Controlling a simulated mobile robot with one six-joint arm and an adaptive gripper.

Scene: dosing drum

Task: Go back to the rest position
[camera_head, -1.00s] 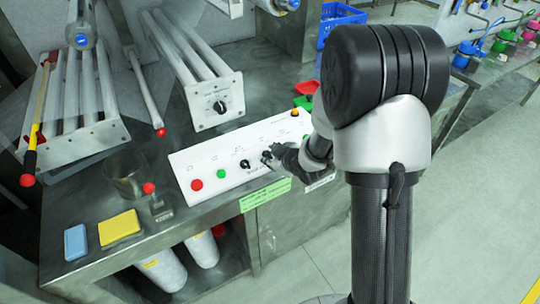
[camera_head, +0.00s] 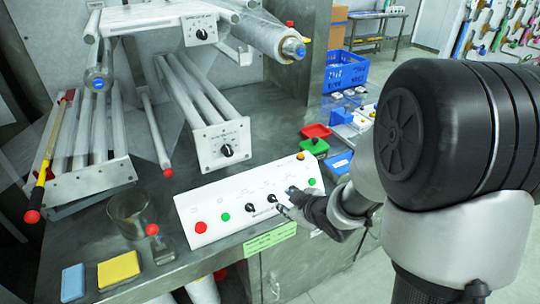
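My gripper (camera_head: 292,206) is at the right part of the white control panel (camera_head: 233,218), close to its black knobs (camera_head: 272,198). Its fingers are small and partly hidden by my arm, so I cannot tell whether they are open or touching a knob. The panel carries a red button (camera_head: 201,227), a green button (camera_head: 225,217) and an orange button (camera_head: 300,156) at its far right corner. My arm fills the right side of the view.
A glass beaker (camera_head: 130,215), a yellow sponge (camera_head: 118,269) and a blue block (camera_head: 73,283) stand on the bench at left. Red and green trays (camera_head: 315,131) and a blue crate (camera_head: 345,72) lie behind the panel. Metal rollers (camera_head: 190,92) rise behind it. Floor shows at right.

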